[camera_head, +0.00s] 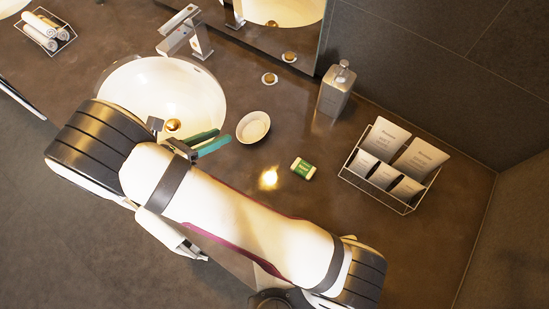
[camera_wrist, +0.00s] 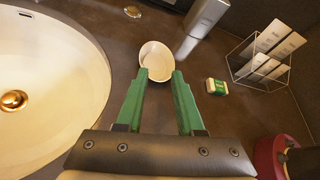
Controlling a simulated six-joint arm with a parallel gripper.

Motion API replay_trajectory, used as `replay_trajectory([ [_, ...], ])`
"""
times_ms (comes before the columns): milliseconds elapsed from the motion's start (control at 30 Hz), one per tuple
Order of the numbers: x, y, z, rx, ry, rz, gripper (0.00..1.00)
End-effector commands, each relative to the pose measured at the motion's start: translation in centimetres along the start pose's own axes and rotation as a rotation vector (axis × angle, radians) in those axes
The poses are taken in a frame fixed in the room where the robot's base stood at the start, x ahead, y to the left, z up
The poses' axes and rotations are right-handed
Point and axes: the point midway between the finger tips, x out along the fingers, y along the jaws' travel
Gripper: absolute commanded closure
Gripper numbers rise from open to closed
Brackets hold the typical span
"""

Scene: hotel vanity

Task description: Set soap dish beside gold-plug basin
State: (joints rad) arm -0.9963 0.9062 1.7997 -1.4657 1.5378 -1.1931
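The white oval soap dish (camera_head: 250,130) stands on the brown counter, just right of the white basin (camera_head: 108,88) with the gold plug (camera_head: 173,125). It looks empty. In the wrist view the dish (camera_wrist: 155,52) shows just beyond my fingertips, and the basin (camera_wrist: 60,45) with its gold plug (camera_wrist: 14,101) fills the left side. My gripper (camera_head: 224,138) is open, its two green fingers spread and empty. In the wrist view the gripper (camera_wrist: 161,74) points at the dish's near edge. The head view shows a small gap between fingertips and dish.
A green-and-white soap packet (camera_head: 303,168) lies right of the dish. A grey dispenser (camera_head: 337,90), a wire rack of packets (camera_head: 385,185) and a small round item (camera_head: 269,79) stand around it. The faucet (camera_head: 190,40) rises behind the basin. Rolled towels (camera_head: 40,33) sit far left.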

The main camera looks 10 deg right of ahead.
Motion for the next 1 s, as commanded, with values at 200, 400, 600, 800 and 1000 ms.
replay_trajectory([
  [200, 1.8, -16.4, 7.1, 1.041, 0.421, -0.554, 0.63],
  [400, -3.5, -26.3, 5.4, 2.05, 0.681, -1.211, 0.63],
  [600, -6.4, -27.1, 4.2, 2.463, 0.779, -1.558, 0.63],
  [800, -6.6, -27.1, 4.1, 2.487, 0.784, -1.585, 0.63],
  [1000, -6.6, -27.1, 4.2, 2.485, 0.784, -1.582, 0.63],
])
